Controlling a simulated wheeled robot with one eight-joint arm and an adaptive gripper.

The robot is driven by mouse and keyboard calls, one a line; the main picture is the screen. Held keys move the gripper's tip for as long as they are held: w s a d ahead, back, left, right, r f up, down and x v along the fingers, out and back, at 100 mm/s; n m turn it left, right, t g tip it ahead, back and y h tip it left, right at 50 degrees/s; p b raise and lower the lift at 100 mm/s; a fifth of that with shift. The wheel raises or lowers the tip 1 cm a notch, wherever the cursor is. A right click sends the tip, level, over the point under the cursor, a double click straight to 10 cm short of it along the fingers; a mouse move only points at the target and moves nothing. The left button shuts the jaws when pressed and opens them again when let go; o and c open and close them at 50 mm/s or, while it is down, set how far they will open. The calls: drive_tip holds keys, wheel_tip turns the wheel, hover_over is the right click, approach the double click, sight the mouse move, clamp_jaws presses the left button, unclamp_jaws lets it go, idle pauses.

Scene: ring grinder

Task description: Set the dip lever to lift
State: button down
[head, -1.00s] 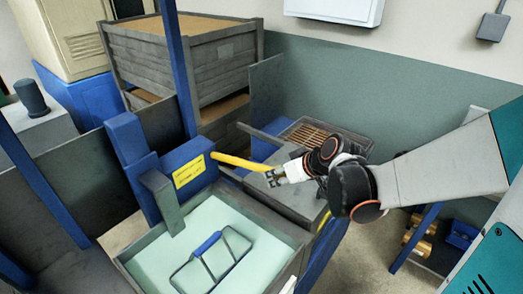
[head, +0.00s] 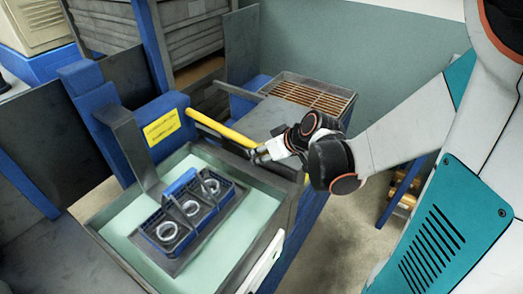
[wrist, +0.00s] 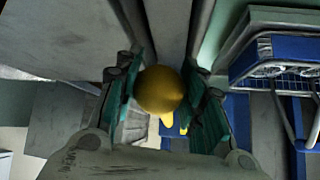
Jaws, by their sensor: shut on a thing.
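The yellow dip lever (head: 222,130) sticks out from the blue housing with the yellow label (head: 161,128), sloping down to the right in the head view. My gripper (head: 258,153) is at its outer end. In the wrist view the lever's round yellow end (wrist: 160,90) sits between the two fingers of my gripper (wrist: 162,100), which are shut on it. A blue basket (head: 187,219) holding several metal rings hangs by its handle from the grey arm (head: 132,150). It shows above the pale green liquid in the tank (head: 252,205).
A grey bench with a brown slatted grate (head: 315,95) stands behind my gripper. A large grey crate (head: 120,40) is at the back left. Blue posts (head: 150,45) rise beside the housing. Floor is open to the right of the tank.

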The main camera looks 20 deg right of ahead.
drive_tip(key=c, duration=1)
unclamp_jaws()
drive_tip(key=r+p, duration=0.3)
drive_tip(key=r, duration=0.1)
drive_tip(key=r+p, duration=0.3)
drive_tip(key=r, duration=0.1)
drive_tip(key=r+p, duration=0.4)
drive_tip(key=shift+w+a, duration=0.25)
drive_tip(key=shift+w, duration=0.1)
drive_tip(key=w+a+r+g+h+p, duration=0.25)
drive_tip(key=w+r+g+p, duration=0.2)
drive_tip(key=r+p, duration=0.65)
drive_tip(key=v, duration=0.8)
drive_tip(key=shift+s+a+t, duration=0.2)
drive_tip(key=shift+s+t, duration=0.1)
drive_tip(key=shift+t, duration=0.05)
drive_tip(key=shift+f, duration=0.15)
